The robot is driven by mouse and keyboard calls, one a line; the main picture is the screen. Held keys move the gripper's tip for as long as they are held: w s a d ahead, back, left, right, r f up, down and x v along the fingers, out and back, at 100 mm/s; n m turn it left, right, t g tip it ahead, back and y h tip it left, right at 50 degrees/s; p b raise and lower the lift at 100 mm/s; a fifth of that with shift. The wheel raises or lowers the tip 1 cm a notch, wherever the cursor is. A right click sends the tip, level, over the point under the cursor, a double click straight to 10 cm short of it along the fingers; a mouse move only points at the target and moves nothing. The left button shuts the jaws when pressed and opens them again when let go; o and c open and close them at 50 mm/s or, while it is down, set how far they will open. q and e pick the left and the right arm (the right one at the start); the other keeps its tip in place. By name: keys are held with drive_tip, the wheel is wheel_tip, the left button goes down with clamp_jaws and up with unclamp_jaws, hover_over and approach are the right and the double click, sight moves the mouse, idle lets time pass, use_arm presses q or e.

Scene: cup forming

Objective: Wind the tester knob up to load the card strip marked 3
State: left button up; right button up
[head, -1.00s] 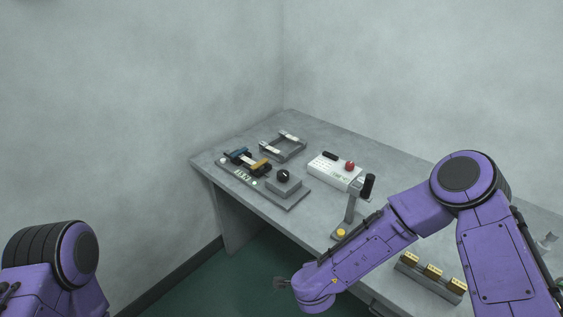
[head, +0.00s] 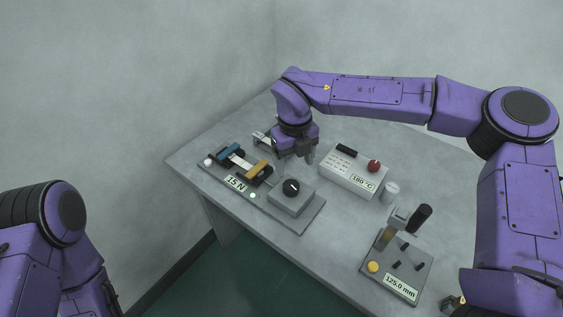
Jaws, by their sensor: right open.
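The tester (head: 308,221) is a grey plate near the table's front left edge. Its black knob (head: 291,187) sits on a grey block, and its label (head: 236,182) reads 15 N. A pale card strip (head: 240,161) lies between a blue clamp (head: 230,150) and a yellow clamp (head: 258,170) on the tester. I cannot read any mark on the strip. My right gripper (head: 296,162) is open, pointing down above and just behind the knob, apart from it as far as I can tell. My left gripper is out of view.
A white box (head: 352,174) with a red knob and a 180 °C label stands behind the tester. A small white cylinder (head: 390,192) is beside it. A lever device (head: 398,262) labelled 125.0 mm stands at the front right. My right arm hides part of the table's back.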

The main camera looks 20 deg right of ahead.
sight(292, 186)
drive_tip(key=shift+w+a+r, duration=0.1)
drive_tip(key=shift+w+r, duration=0.2)
drive_tip(key=shift+w, duration=0.3)
drive_tip(key=shift+w+f, duration=0.15)
drive_tip(key=shift+f, duration=0.1)
drive_tip(key=s+f, duration=0.1)
drive_tip(key=f, duration=0.1)
drive_tip(key=s+f+p, duration=0.1)
drive_tip(key=f, duration=0.1)
drive_tip(key=s+f+p, duration=0.1)
drive_tip(key=f, duration=0.1)
drive_tip(key=shift+a, duration=0.15)
drive_tip(key=f, duration=0.1)
drive_tip(key=w+f, duration=0.2)
drive_tip(key=shift+f, duration=0.25)
drive_tip(key=shift+s+r, duration=0.15)
drive_tip(key=shift+s, duration=0.1)
drive_tip(key=shift+s+r, duration=0.1)
drive_tip(key=shift+s, duration=0.1)
drive_tip(key=shift+c, duration=1.3)
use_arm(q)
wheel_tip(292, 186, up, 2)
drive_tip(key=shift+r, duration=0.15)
use_arm(e)
drive_tip(key=c, duration=0.8)
